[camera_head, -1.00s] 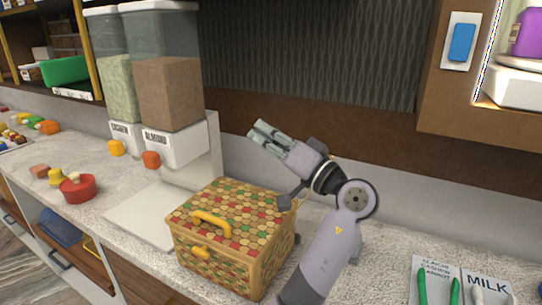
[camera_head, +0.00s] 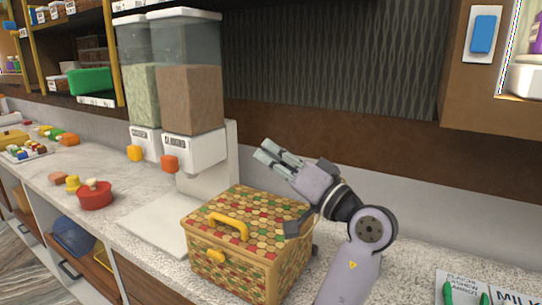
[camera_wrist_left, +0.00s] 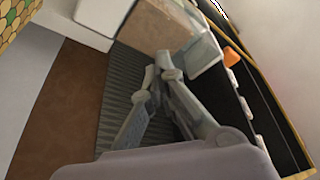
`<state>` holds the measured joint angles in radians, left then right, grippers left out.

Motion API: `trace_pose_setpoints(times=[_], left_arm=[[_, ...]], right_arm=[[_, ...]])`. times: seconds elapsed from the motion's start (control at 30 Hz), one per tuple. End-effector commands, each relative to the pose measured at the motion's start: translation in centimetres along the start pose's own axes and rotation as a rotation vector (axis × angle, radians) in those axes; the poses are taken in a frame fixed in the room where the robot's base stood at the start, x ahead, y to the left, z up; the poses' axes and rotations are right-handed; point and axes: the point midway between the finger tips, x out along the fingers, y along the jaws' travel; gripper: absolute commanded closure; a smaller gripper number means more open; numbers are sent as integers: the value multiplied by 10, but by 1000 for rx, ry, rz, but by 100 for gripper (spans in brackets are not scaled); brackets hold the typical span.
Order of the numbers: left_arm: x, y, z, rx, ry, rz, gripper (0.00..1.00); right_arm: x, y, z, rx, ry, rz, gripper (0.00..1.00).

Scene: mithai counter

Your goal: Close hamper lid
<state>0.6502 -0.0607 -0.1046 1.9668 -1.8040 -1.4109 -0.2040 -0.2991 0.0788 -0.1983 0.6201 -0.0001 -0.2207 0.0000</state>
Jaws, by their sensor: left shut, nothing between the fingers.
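The hamper (camera_head: 230,277) is a box with a red, green and yellow hexagon pattern, standing on the counter. Its lid (camera_head: 265,212) lies down flat on the box, with a yellow handle on top and a yellow clasp at the front. I see no clear gap under the lid. My left gripper (camera_head: 272,154) is shut and empty, above and behind the lid, pointing up and to the left. Its wrist is close to the lid's right corner; I cannot tell whether they touch. In the left wrist view, the patterned hamper (camera_wrist_left: 14,18) shows at the top left corner. My right gripper is out of view.
Two dispensers, the nearer one (camera_head: 192,100) brown-filled, stand behind the hamper on the left. A red pot (camera_head: 95,198) sits farther left on the counter (camera_head: 140,185). A milk card with green-handled tools (camera_head: 480,292) lies at the lower right.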

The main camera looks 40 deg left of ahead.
Motion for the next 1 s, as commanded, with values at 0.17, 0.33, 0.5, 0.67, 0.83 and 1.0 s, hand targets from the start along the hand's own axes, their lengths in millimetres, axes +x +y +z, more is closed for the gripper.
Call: trace_pose_setpoints(times=[0.17, 0.33, 0.5, 0.67, 0.83, 1.0], left_arm=[[-2, 0, 0, 1, 0, 1, 100], [-20, 1, -1, 2, 2, 4, 100], [-56, 2, 0, 3, 2, 5, 100], [-89, 1, 0, 2, 2, 4, 100], [-112, 1, 0, 2, 1, 2, 100], [-120, 0, 0, 0, 0, 1, 100]], right_arm=[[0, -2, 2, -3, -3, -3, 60], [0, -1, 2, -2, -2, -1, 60], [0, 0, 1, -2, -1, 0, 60], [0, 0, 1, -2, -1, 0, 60], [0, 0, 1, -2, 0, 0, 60], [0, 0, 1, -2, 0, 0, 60]])
